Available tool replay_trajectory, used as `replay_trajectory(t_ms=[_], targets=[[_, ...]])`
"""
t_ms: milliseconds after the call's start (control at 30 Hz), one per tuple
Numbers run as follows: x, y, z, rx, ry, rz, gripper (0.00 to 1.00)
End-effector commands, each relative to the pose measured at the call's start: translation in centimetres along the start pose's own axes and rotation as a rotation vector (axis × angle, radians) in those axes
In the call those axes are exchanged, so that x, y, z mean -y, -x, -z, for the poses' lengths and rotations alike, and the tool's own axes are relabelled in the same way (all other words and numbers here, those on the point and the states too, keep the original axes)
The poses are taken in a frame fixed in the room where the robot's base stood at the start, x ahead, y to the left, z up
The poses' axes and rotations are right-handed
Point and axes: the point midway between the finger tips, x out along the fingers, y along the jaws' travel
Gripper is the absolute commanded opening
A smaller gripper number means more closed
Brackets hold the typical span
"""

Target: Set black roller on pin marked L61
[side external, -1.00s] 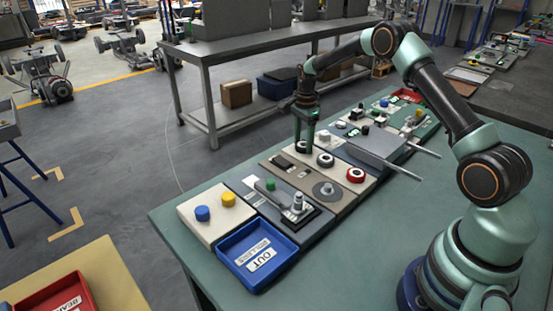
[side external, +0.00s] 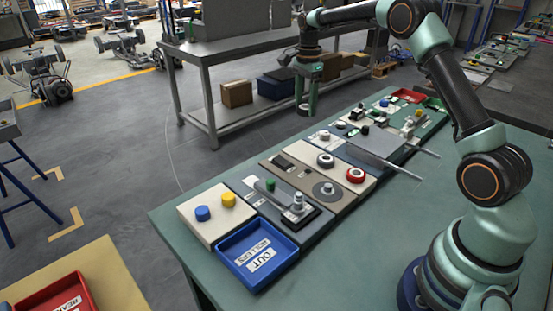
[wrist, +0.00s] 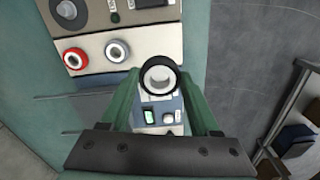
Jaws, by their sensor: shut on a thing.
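My gripper (side external: 307,88) is raised high above the row of chassis panels. Its green fingers are shut on a black roller (side external: 303,108) with a white centre. The wrist view shows the same black roller (wrist: 173,80) between the fingertips, its open bore facing the camera. Below, a cream panel (side external: 342,183) carries a grey-black roller (side external: 325,160) and a red roller (side external: 355,175).
A blue tray (side external: 238,265) labelled OUT stands at the near end of the row. Blue and yellow knobs (side external: 228,199) rise from the nearest panel. A grey plate with rods (side external: 375,146) lies farther along. A red tray (side external: 412,96) is at the far end.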

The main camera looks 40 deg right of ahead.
Motion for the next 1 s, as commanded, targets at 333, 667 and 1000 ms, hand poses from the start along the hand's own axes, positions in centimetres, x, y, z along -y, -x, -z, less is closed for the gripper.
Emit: replay_trajectory(t_ms=[333, 667, 1000], targets=[[0.1, 6.5, 0.0, 0.000, 0.000, 0.002, 0.09], [-1.4, 7.1, -3.4, 0.000, 0.054, -0.002, 0.09], [-7.1, 4.8, -10.7, 0.000, 0.183, -0.001, 0.09]])
